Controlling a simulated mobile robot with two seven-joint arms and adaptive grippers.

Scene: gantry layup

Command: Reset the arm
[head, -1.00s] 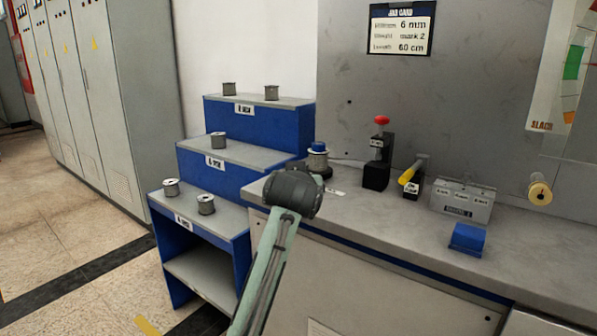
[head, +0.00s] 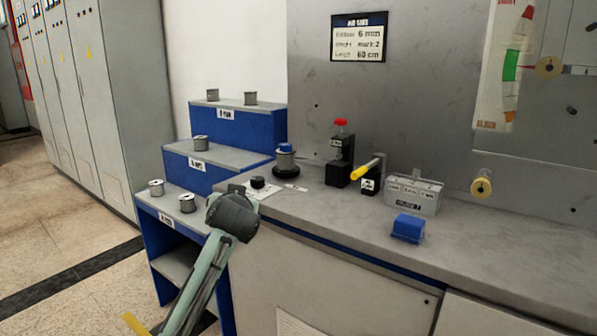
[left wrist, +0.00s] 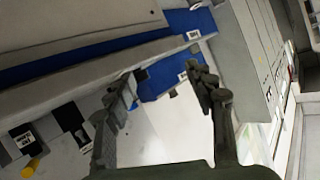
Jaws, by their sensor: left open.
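My left arm rises from the bottom of the head view. Its dark wrist end (head: 232,214) is in front of the left end of the grey workbench (head: 330,222). The fingers cannot be made out there. In the left wrist view my left gripper (left wrist: 163,76) is open, its two dark fingers wide apart with nothing between them. The bench edge and blue shelf fronts lie beyond the fingers. My right gripper is in neither view.
Blue stepped shelves (head: 238,128) with several spools stand left of the bench. Floor at left is clear.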

